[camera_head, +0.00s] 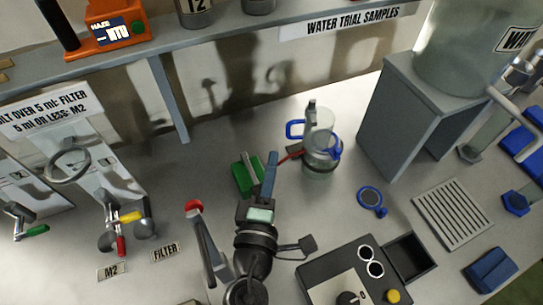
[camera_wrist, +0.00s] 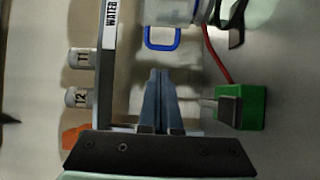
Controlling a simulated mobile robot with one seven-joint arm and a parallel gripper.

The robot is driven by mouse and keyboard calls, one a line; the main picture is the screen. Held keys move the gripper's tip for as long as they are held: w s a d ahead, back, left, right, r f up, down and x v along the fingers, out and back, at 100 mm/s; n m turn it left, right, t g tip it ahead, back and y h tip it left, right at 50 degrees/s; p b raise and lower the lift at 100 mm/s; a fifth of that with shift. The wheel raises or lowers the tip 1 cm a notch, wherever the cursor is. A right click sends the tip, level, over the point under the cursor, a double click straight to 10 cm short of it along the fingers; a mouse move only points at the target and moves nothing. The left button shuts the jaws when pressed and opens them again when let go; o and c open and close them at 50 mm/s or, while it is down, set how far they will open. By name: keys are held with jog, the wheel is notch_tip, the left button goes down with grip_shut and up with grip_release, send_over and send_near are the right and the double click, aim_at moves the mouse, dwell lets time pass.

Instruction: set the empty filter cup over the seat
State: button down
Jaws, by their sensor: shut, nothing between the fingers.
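A clear glass vessel (camera_head: 320,160) with blue parts stands on the bench right of my gripper. A clear cup-like upper part with a blue loop handle (camera_head: 294,129) shows at its top; I cannot tell whether this is the filter cup, or which part is the seat. The loop handle also shows at the top of the wrist view (camera_wrist: 161,44), below part of the clear vessel (camera_wrist: 172,10). My gripper (camera_head: 269,165) has its blue fingers together and empty, pointing toward the vessel and apart from it. The fingers also show in the wrist view (camera_wrist: 157,78).
A green block (camera_head: 246,176) with a grey clamp-like part lies left of my gripper; a red tube runs by the vessel. A grey stand (camera_head: 400,120), a blue ring (camera_head: 370,198), a slotted plate (camera_head: 453,213) and a dark control box (camera_head: 350,278) are to the right. A shelf (camera_head: 240,35) spans the back.

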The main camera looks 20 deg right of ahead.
aim_at(309, 130)
jog(key=p+x, duration=0.1)
jog(key=x, duration=0.6)
jog(key=shift+w, duration=0.25)
jog(key=shift+d+r, duration=0.1)
jog(key=s+d, duration=0.2)
jog(key=s, duration=0.1)
jog(key=shift+s+d, duration=0.1)
jog(key=shift+d, duration=0.15)
jog(key=shift+s+d, duration=0.1)
jog(key=shift+s, duration=0.05)
